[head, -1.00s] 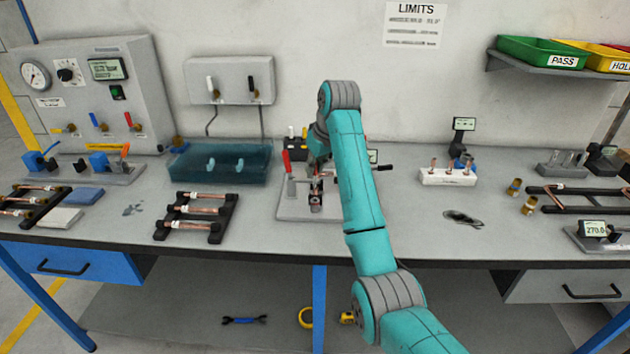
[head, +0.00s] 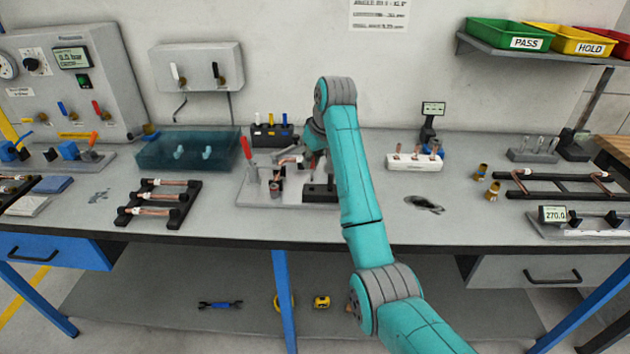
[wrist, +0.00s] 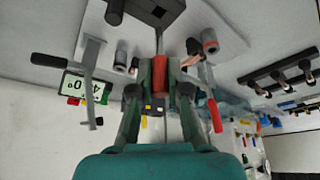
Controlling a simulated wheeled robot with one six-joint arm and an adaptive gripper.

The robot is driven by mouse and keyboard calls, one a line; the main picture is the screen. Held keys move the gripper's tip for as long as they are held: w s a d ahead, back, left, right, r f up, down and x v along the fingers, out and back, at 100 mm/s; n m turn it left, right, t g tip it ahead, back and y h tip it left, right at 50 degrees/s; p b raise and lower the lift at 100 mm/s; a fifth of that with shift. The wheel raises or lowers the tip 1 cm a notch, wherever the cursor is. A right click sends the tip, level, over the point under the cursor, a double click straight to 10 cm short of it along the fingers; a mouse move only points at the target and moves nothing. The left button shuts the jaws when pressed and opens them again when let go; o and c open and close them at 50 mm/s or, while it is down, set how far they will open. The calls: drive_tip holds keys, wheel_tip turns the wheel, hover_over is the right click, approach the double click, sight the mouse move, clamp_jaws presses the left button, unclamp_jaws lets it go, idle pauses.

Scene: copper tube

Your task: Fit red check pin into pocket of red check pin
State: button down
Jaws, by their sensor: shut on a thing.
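My gripper (wrist: 160,92) is shut on the red check pin (wrist: 160,76), whose red body shows between the two fingers in the wrist view. In the head view the pin and the fingertips are hidden behind my arm. A black pin block (head: 265,142) stands at the back of the bench, left of my arm, with white, blue and yellow pins upright in it. I cannot make out the red pin's pocket. The gripper is above the bench by the clamp fixture, and I cannot tell its exact height.
The clamp fixture (head: 250,193) with a raised red handle (head: 246,148) is left of my arm. A blue-green tray (head: 165,155) is farther left. A white block with copper pieces (head: 413,163) stands to the right. The bench front between is mostly clear.

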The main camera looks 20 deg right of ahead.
sight(312, 177)
drive_tip(key=shift+f, duration=2.95)
drive_tip(key=shift+f, duration=0.1)
drive_tip(key=c, duration=1.2)
unclamp_jaws()
drive_tip(key=shift+o, duration=0.2)
